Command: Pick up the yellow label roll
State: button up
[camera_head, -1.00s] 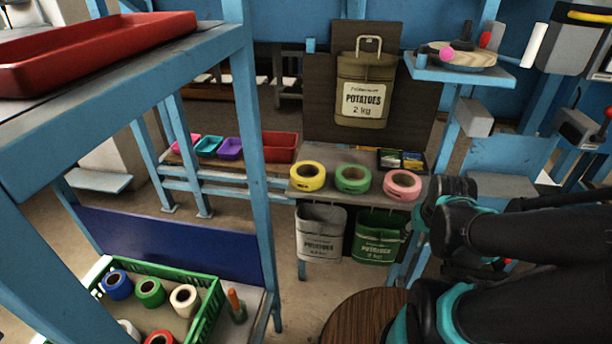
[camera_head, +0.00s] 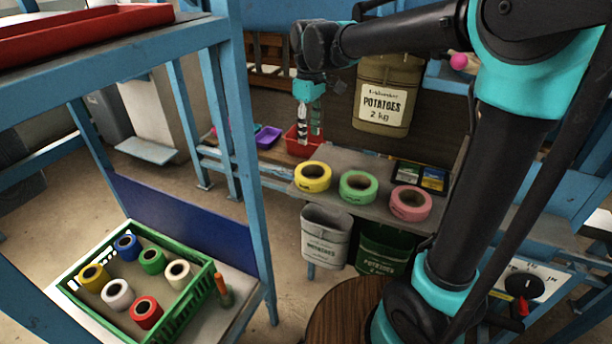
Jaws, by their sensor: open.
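A yellow label roll (camera_head: 313,177) lies flat, hole upward, at the left end of the grey bench (camera_head: 345,203). A green roll (camera_head: 358,186) and a pink roll (camera_head: 411,203) lie in a row to its right. A second, darker yellow roll (camera_head: 94,278) lies in the green crate (camera_head: 190,310) at lower left. My gripper (camera_head: 309,138) is open and empty, pointing down. In the picture it is above the bench's yellow roll, in front of the red bin (camera_head: 302,148); its exact depth is hard to tell.
The green crate also holds several other rolls. A blue post (camera_head: 247,170) stands left of the bench. Sacks labelled potatoes hang behind (camera_head: 383,98) and below the bench (camera_head: 325,238). Small boxes (camera_head: 420,176) lie at the bench's back right. A round wooden top (camera_head: 340,320) is in front.

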aim_at(306, 179)
jog(key=f, duration=1.1)
jog(key=a+f, duration=0.1)
jog(key=f, duration=0.5)
jog(key=shift+s, duration=0.1)
grip_shut()
